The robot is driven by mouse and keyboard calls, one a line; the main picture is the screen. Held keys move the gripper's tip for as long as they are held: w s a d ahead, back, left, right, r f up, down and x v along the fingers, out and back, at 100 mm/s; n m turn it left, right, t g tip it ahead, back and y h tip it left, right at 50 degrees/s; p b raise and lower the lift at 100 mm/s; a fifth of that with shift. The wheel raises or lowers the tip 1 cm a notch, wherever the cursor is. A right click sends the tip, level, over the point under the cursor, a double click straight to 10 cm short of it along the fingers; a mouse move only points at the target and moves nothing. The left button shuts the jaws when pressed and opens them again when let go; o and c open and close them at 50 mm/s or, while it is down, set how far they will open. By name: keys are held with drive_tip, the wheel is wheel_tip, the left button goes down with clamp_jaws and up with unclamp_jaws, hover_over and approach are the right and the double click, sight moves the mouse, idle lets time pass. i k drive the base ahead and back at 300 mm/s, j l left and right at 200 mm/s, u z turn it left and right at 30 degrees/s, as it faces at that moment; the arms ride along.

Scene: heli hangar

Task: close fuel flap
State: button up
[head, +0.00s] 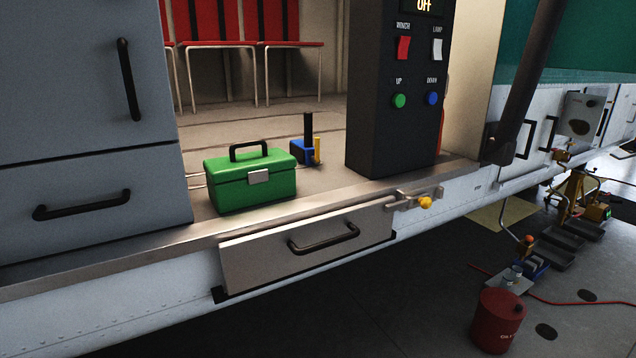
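A small light square panel (580,115) with a dark round spot stands out from the white helicopter side at the far right. It looks like the fuel flap, standing open, but it is small and I cannot be sure. The opening behind it is not clear to see. My gripper is not in view.
A cabin sill (205,240) runs across the view, with a green toolbox (252,188) on the floor behind it. A handled drawer (300,252) and a yellow-knobbed latch (424,203) are on the side below. A red drum (497,320) and trays (562,238) stand on the hangar floor.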

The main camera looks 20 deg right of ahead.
sight(582, 113)
drive_tip(key=i+l+z, duration=0.15)
drive_tip(key=i+z, duration=0.25)
drive_tip(key=i+l+z, duration=0.1)
drive_tip(key=z, duration=0.3)
drive_tip(key=i+j+z, duration=0.1)
drive_tip(key=i+z, duration=0.3)
drive_tip(key=i+j+z, duration=0.1)
drive_tip(key=i+z, duration=0.3)
drive_tip(key=i, duration=0.4)
drive_tip(key=l+u, duration=0.05)
